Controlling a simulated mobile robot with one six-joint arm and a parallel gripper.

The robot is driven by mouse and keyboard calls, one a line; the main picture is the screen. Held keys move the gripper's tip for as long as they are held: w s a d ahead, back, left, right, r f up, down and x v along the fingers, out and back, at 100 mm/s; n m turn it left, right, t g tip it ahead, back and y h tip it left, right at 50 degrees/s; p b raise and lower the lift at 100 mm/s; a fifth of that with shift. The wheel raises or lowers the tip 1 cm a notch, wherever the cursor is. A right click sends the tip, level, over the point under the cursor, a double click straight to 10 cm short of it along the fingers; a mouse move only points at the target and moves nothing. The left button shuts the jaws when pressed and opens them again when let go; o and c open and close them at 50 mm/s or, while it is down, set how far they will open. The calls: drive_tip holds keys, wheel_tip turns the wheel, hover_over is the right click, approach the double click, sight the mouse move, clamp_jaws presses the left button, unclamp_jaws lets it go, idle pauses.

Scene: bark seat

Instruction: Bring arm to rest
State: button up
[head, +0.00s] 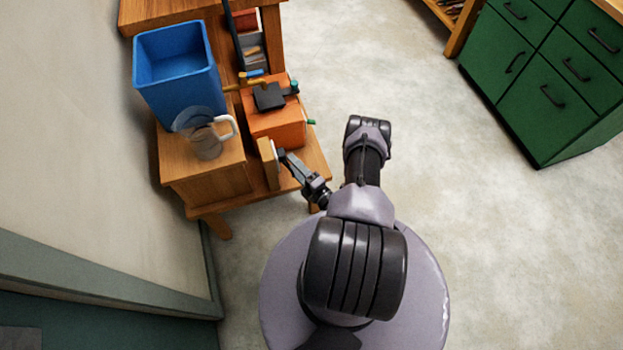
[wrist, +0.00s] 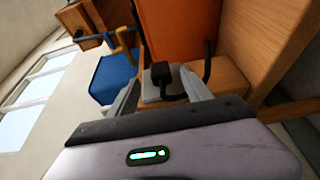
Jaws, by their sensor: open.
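My arm (head: 365,165) reaches out from my base in the head view and bends back at its far joint. My gripper (wrist: 160,78) is open in the wrist view, its two grey fingers pointing away from the camera. A black knob (wrist: 161,72) on a pale plate shows between the fingers; I cannot tell how near it is or whether they touch it. In the head view a slim grey and black part, seemingly my gripper (head: 288,157), lies beside an upright wooden board (head: 268,163) at the bench's front.
An orange box (head: 282,127) with a black pad on top, a clear jug (head: 207,142) and a blue bin (head: 177,70) crowd the wooden bench (head: 213,209). Green cabinets (head: 545,80) stand at the right. The pale floor between is clear. A wall is at the left.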

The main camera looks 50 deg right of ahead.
drive_tip(key=s+a+p, duration=0.2)
drive_tip(key=s, duration=0.9)
drive_tip(key=w+r+n+g+y, duration=0.2)
drive_tip(key=w+r+n+y, duration=0.2)
drive_tip(key=r+n+y, duration=0.35)
drive_tip(key=w+r+n+g+y, duration=0.2)
drive_tip(key=w+r+n+y, duration=0.3)
drive_tip(key=r+n, duration=0.4)
drive_tip(key=w+a+r+n+g+y, duration=0.25)
drive_tip(key=a+r+n+g, duration=0.6)
drive_tip(key=r, duration=0.45)
drive_tip(key=s+a+r+n+h, duration=0.5)
drive_tip(key=a+r+n, duration=0.3)
drive_tip(key=r+n, duration=0.3)
drive_tip(key=s+a+r+n+h, duration=0.5)
drive_tip(key=s+a+r+n, duration=0.3)
drive_tip(key=n, duration=0.7)
wheel_tip(320, 180, up, 3)
drive_tip(key=shift+a+f, duration=0.1)
drive_tip(key=shift+a, duration=0.7)
